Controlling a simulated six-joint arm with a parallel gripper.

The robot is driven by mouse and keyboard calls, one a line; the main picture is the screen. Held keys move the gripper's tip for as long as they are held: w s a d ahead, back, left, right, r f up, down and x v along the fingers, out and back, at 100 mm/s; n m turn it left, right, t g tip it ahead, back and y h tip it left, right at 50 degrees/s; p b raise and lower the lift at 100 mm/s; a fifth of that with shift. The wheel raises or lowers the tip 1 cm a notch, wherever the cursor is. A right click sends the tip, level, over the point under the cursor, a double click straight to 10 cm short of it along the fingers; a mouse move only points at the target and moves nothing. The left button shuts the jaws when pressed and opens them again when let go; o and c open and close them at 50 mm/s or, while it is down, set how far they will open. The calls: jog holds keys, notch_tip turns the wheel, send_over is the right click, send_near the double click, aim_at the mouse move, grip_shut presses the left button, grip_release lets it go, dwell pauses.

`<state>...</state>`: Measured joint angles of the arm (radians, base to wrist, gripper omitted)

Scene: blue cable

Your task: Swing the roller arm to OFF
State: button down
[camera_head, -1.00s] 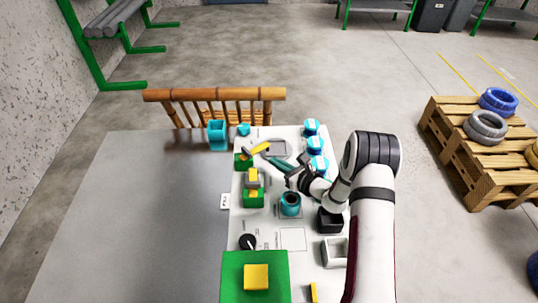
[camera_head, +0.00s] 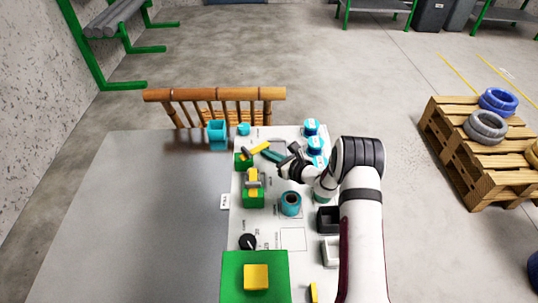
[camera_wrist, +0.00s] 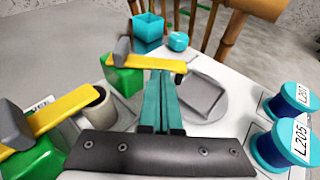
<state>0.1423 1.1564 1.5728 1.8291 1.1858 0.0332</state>
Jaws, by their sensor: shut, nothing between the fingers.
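A yellow arm (camera_head: 261,147) with a grey piece at its left end sits on a green block (camera_head: 243,161) near the far end of the white board. In the wrist view this yellow arm (camera_wrist: 155,63) lies crosswise at my fingertips, with a dark round piece at its right end. A second yellow arm (camera_wrist: 60,113) with a grey piece stands nearer, at left. I cannot tell which one the task names. My gripper (camera_head: 265,152), with teal fingers, is shut and empty. Its tips (camera_wrist: 161,71) are close against the far yellow arm; contact is unclear.
Blue spools (camera_wrist: 290,138) stand to the right of my fingers. A grey cylinder (camera_wrist: 98,104) is at left. The grey table (camera_head: 150,220) at left is bare.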

aim_at(263, 144)
jog(key=shift+w+y, duration=0.2)
jog(key=shift+y, duration=0.1)
jog(key=shift+w+n+g+y, duration=0.65)
jog(key=shift+n+g+y, duration=0.3)
jog(key=shift+n, duration=0.25)
jog(key=shift+w+a, duration=0.3)
jog(key=shift+w, duration=0.35)
jog(key=shift+w+a, duration=0.3)
jog(key=shift+w, duration=0.3)
jog(key=shift+w+a, duration=0.9)
jog(key=shift+a, duration=0.05)
jog(key=d, duration=0.4)
jog(key=shift+w+d, duration=0.2)
jog(key=shift+w, duration=0.1)
jog(key=d+r, duration=0.1)
jog(key=d, duration=0.2)
jog(key=d+r, duration=0.1)
jog(key=d, duration=0.2)
jog(key=w+d+r, duration=0.1)
jog(key=d, duration=0.2)
